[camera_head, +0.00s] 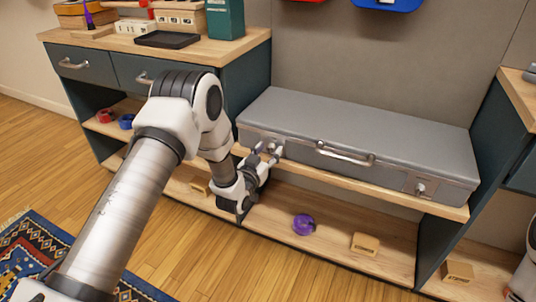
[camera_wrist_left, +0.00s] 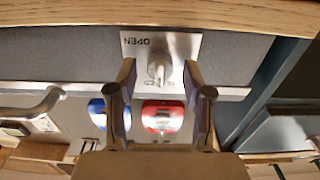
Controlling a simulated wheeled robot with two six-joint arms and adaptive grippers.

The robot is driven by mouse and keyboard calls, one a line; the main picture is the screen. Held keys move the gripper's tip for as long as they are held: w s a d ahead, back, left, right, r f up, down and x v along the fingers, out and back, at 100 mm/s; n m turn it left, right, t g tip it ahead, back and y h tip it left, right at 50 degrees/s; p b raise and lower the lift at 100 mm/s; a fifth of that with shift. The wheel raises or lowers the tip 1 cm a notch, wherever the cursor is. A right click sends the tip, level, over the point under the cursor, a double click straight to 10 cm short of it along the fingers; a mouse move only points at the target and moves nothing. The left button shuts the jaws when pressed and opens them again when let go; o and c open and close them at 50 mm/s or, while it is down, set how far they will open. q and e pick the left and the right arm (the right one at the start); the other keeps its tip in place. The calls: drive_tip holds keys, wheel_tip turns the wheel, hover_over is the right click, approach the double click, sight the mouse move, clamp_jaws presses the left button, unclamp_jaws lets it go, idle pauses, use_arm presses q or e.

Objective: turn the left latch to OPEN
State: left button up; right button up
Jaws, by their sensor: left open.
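A closed grey case (camera_head: 365,120) lies on the wooden shelf. Its left latch (camera_head: 272,148) is a grey knob on a light plate at the front left. My left gripper (camera_head: 267,155) is open in front of this latch. In the left wrist view, which is upside down, the latch knob (camera_wrist_left: 159,67) sits between and just beyond the two fingertips (camera_wrist_left: 160,82). The word OPEN shows on its plate; a second label is partly hidden behind the knob. I cannot tell whether the fingers touch the knob. The right gripper is not visible.
The case's handle (camera_head: 345,153) and right latch (camera_head: 420,189) are to the right. The shelf edge (camera_head: 385,196) runs just below the case. A purple roll (camera_head: 303,225) and a wooden block (camera_head: 365,243) lie on the lower shelf. A cabinet (camera_head: 112,68) stands at left.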

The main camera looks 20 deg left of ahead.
use_arm(q)
clamp_jaws()
drive_tip(key=shift+r, duration=0.1)
drive_tip(key=m+p, duration=0.3)
drive_tip(key=m, duration=0.1)
drive_tip(key=shift+d+r, duration=0.1)
drive_tip(key=m+p, duration=0.2)
drive_tip(key=m, duration=0.2)
drive_tip(key=shift+m, duration=0.4)
drive_tip(key=m+p, duration=0.2)
drive_tip(key=m, duration=0.2)
drive_tip(key=shift+d+m+p, duration=0.1)
drive_tip(key=shift+m+p, duration=0.2)
drive_tip(key=m+p, duration=0.1)
drive_tip(key=m, duration=0.3)
drive_tip(key=shift+f+p, duration=0.35)
drive_tip(key=shift+p, duration=0.05)
drive_tip(key=shift+m, duration=0.4)
